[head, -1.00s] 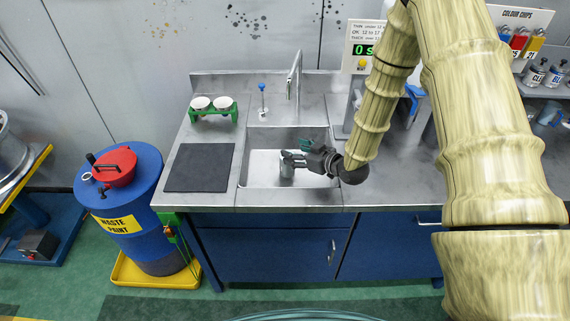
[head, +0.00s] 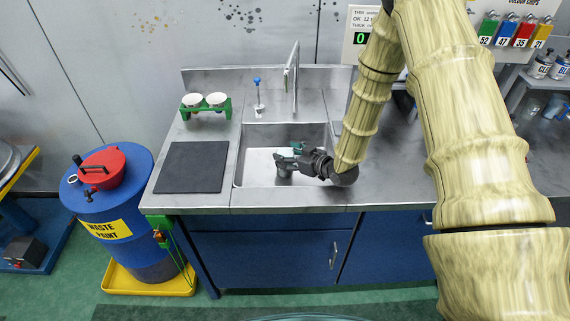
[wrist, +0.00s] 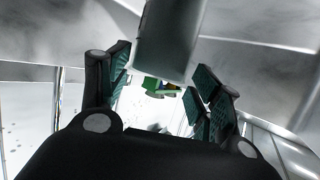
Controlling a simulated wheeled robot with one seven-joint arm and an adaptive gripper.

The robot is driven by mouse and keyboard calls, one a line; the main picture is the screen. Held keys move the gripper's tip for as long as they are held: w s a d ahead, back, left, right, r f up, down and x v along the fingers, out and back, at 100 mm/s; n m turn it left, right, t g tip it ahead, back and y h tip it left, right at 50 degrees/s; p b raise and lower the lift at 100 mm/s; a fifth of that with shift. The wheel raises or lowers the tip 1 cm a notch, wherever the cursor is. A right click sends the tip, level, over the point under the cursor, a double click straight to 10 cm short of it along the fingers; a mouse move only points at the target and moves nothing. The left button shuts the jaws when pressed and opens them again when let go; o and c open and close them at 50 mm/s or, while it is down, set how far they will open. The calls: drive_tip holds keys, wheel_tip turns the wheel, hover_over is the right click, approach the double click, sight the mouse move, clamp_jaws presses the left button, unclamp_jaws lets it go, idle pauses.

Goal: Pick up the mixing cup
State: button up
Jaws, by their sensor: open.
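A grey metal cup (head: 284,173), likely the mixing cup, stands in the sink basin (head: 310,181), partly hidden by my gripper in the head view. My gripper (head: 281,160) reaches in from the right, low over the basin, with its fingers at the cup. In the wrist view a grey cylinder (wrist: 168,42), which looks like the same cup, is at the top centre, between and beyond the spread fingers. My gripper (wrist: 162,92) is open there, with dark green pads on both sides. I cannot tell whether a pad touches the cup.
A tall faucet (head: 294,75) rises behind the basin. A green rack with white cups (head: 205,106) and a dark mat (head: 192,167) are on the counter to the left. A blue waste paint drum (head: 120,205) stands left of the counter. The basin walls surround my gripper.

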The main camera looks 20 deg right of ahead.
sight(280, 152)
drive_tip(key=shift+p+x, duration=1.15)
drive_tip(key=shift+x, duration=1.75)
drive_tip(key=shift+d+f, duration=0.15)
drive_tip(key=shift+d, duration=0.05)
drive_tip(key=shift+c, duration=0.3)
drive_tip(key=c, duration=1.1)
drive_tip(key=shift+c, duration=0.2)
wheel_tip(280, 152, up, 10)
drive_tip(key=b, duration=0.2)
drive_tip(key=shift+b, duration=0.3)
